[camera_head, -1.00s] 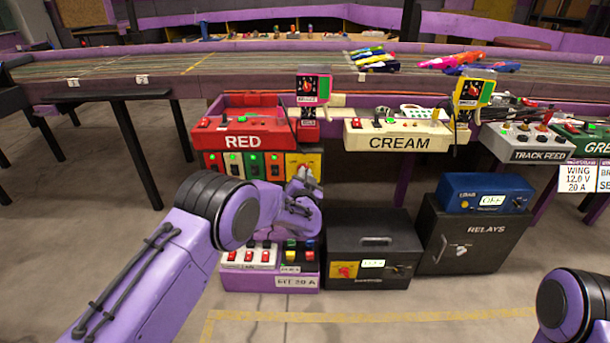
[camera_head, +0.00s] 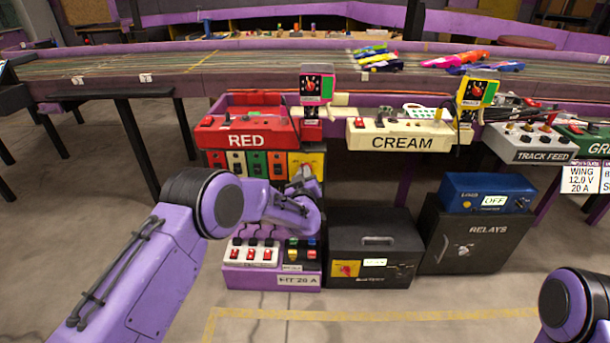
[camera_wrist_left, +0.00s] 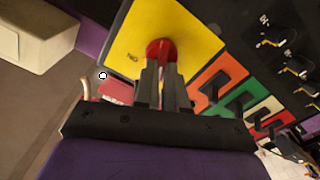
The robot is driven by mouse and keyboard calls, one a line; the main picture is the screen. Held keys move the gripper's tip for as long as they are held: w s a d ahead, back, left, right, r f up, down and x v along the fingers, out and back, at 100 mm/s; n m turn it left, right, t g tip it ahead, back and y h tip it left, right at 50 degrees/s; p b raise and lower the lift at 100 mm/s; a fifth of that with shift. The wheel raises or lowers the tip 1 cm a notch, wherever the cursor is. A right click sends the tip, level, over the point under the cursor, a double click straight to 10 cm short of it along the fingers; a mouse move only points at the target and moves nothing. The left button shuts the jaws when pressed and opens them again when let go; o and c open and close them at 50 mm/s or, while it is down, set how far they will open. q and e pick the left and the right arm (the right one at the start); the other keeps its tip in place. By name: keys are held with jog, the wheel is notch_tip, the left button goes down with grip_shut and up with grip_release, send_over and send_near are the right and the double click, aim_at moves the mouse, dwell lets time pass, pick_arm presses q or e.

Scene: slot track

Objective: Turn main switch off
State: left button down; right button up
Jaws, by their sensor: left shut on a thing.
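The main switch is a red rotary knob (camera_wrist_left: 158,48) on a yellow plate (camera_wrist_left: 190,28), seen close in the left wrist view. In the head view the yellow plate (camera_head: 314,160) sits at the right end of the switch row under the RED box, partly behind my gripper. My left gripper (camera_wrist_left: 165,72) is shut on the red knob, with its two fingers on either side of it. In the head view my left gripper (camera_head: 304,180) is in front of the plate. The knob's front is partly hidden by the fingers. My right gripper is out of view.
Coloured switch plates (camera_head: 255,163) stand beside the yellow one. The red RED box (camera_head: 245,132) is above. A purple box (camera_head: 270,272) with red rockers is below, and a black case (camera_head: 374,240) is to its right. Open floor lies in front.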

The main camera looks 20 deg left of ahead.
pick_arm(q)
jog(key=shift+s+a+f+n+b, duration=0.1)
jog(key=shift+n+b, duration=0.05)
jog(key=shift+n, duration=0.85)
jog(key=shift+f+n+b, duration=0.1)
jog(key=shift+n+b, duration=0.05)
jog(key=shift+n, duration=0.85)
jog(key=c, duration=1.2)
grip_release()
jog(key=p+v, duration=0.2)
jog(key=v, duration=0.8)
jog(key=shift+s, duration=0.25)
